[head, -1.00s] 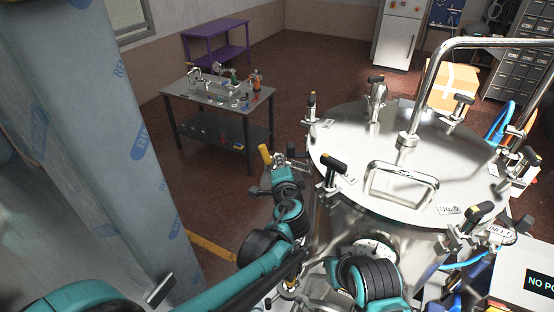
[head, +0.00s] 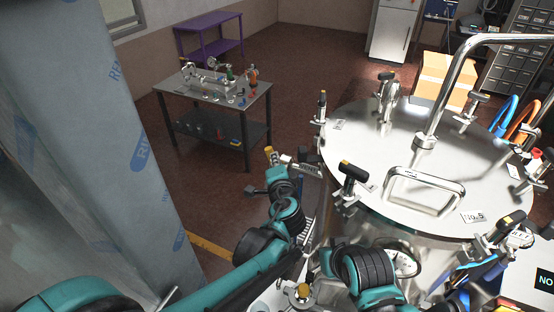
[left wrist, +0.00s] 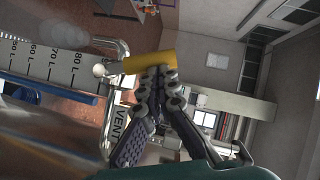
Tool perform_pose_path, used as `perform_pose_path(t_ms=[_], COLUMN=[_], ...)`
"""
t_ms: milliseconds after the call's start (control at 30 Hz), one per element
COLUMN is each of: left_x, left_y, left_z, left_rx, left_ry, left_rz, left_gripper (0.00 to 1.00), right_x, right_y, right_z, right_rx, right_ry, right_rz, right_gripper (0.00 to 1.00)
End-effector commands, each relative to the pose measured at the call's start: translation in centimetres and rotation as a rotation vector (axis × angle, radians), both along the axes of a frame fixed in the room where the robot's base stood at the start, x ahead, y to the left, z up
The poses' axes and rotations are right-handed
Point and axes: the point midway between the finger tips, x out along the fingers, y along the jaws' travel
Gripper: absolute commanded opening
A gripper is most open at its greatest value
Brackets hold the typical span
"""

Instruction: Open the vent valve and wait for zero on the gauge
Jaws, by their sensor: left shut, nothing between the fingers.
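A yellow valve handle (left wrist: 150,62) with a white ball end lies across the left wrist view, beside a metal pipe marked VENT (left wrist: 122,128). It also shows small in the head view (head: 268,152). My left gripper (left wrist: 158,78) is shut and empty, its fingertips right at the handle; whether they touch it I cannot tell. In the head view this gripper (head: 281,170) is left of the steel vessel (head: 365,150). My right gripper is not seen.
Clamps with black knobs (head: 352,172) ring the vessel lid, which carries a loop handle (head: 425,180) and a tall bent pipe (head: 440,95). A film-wrapped column (head: 105,150) stands left. A workbench (head: 243,102) is behind, with open floor around it.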

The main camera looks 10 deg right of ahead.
Motion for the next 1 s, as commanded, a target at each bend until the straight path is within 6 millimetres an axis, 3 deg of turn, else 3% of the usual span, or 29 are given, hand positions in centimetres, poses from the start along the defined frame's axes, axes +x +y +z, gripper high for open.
perform_pose_path(t_ms=[567,1000], left_x=[0.6,1.9], left_y=[0.9,2.9], left_z=[0.1,-0.6], left_rx=[-0.093,-0.377], left_ry=[0.064,0.251], left_rz=[0.002,0.004], left_gripper=[0.00,0.00], right_x=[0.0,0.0], right_y=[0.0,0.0], right_z=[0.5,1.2], right_rx=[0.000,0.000], right_ry=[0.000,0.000], right_rz=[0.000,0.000], right_gripper=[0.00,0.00])
